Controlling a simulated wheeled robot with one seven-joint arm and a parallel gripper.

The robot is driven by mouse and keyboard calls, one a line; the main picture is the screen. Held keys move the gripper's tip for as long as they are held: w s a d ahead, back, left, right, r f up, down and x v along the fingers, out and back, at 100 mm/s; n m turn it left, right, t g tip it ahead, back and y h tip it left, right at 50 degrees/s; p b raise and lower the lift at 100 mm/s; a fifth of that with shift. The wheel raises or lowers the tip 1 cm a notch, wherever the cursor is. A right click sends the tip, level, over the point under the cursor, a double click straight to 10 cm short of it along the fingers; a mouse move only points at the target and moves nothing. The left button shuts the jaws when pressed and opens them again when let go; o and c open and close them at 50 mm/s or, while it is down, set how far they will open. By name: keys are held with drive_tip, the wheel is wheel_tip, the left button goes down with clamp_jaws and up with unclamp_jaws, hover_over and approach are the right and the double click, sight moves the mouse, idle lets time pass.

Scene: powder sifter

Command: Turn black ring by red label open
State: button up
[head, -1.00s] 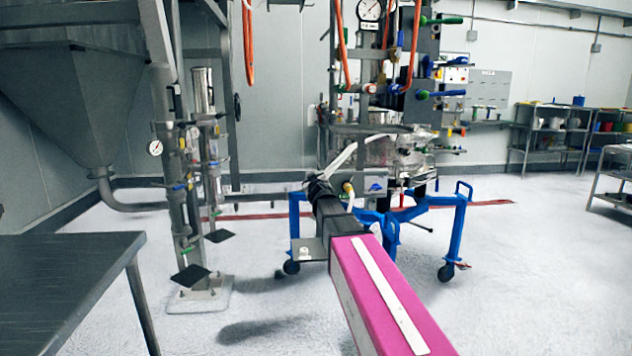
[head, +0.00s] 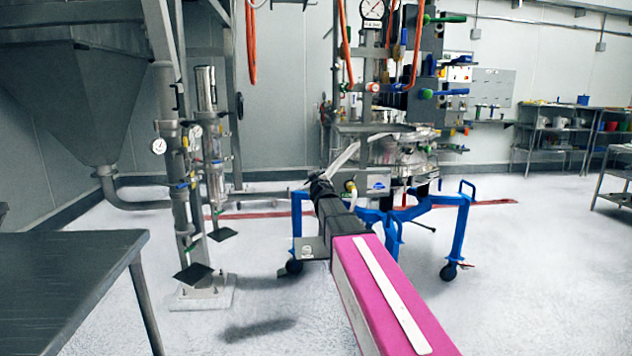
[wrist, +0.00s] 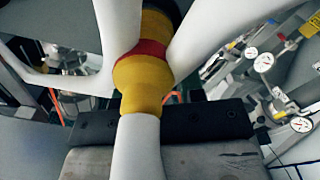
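In the wrist view, a rounded yellow part (wrist: 143,80) fills the middle. A red band (wrist: 148,49) runs round it, with a black ring-like part (wrist: 163,8) just above, cut by the top edge. White bars spread from the yellow part to both sides and downward. My gripper (head: 322,184) is at the end of my pink-and-black arm, in front of the sifter machine. Its dark base also shows low in the wrist view. I cannot make out the fingertips, or whether they touch the ring.
The sifter stand has blue legs on casters (head: 455,235) to the right of my gripper. A steel post (head: 180,180) and hopper (head: 75,95) stand left. A grey table (head: 70,290) fills the lower left. The right floor is mostly clear.

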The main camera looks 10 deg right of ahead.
drive_tip(key=s, duration=1.1)
drive_tip(key=shift+f, duration=0.1)
drive_tip(key=s+d+f+m+g+h, duration=0.1)
drive_tip(key=s+d+f+m+g, duration=0.15)
drive_tip(key=f, duration=0.45)
drive_tip(key=s+d+f+m+g+h, duration=0.1)
drive_tip(key=s+d+f+g, duration=0.2)
drive_tip(key=f, duration=0.5)
drive_tip(key=s+d+f+m+g+h, duration=0.1)
drive_tip(key=s+f+m+g+h, duration=0.2)
drive_tip(key=f, duration=0.4)
drive_tip(key=s+a+f+g+y, duration=0.2)
drive_tip(key=s+f+g+y, duration=0.3)
drive_tip(key=s+f+g, duration=0.4)
drive_tip(key=s+f, duration=0.6)
drive_tip(key=s, duration=0.2)
drive_tip(key=shift+s+f, duration=0.2)
drive_tip(key=shift+s, duration=0.15)
